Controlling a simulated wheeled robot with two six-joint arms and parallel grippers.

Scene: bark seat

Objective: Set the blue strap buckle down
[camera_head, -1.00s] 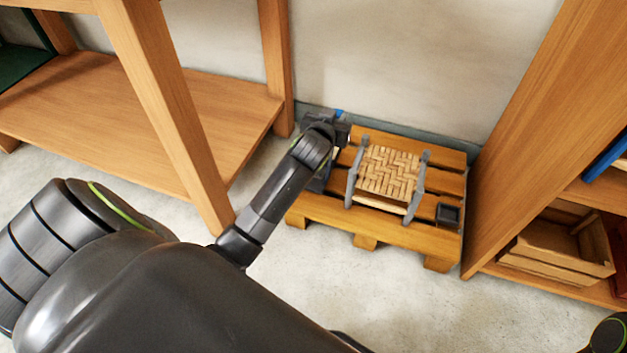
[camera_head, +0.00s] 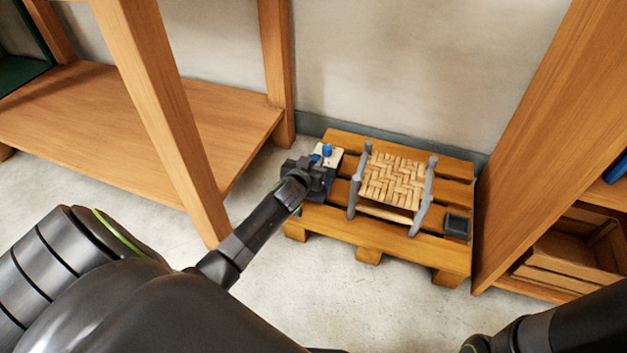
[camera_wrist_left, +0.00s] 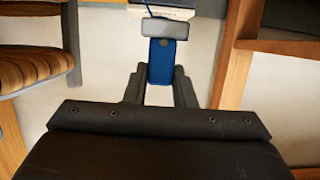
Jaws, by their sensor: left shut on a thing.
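My left gripper (camera_wrist_left: 159,88) is shut on the blue strap buckle (camera_wrist_left: 161,65), which shows in the left wrist view as a blue strap with a grey bar across its far end. In the head view my left gripper (camera_head: 318,167) is at the left end of the wooden pallet (camera_head: 365,232), and the buckle is largely hidden by it. A pale block (camera_head: 336,158) with blue on it lies just beyond the gripper. I cannot tell whether the buckle touches a surface. My right gripper is out of view.
A woven bark seat (camera_head: 392,180) with grey rails stands mid-pallet. A small dark tray (camera_head: 457,226) is at the pallet's right. A wooden shelf (camera_head: 190,125) stands left, and another with a wooden crate (camera_head: 565,262) stands right.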

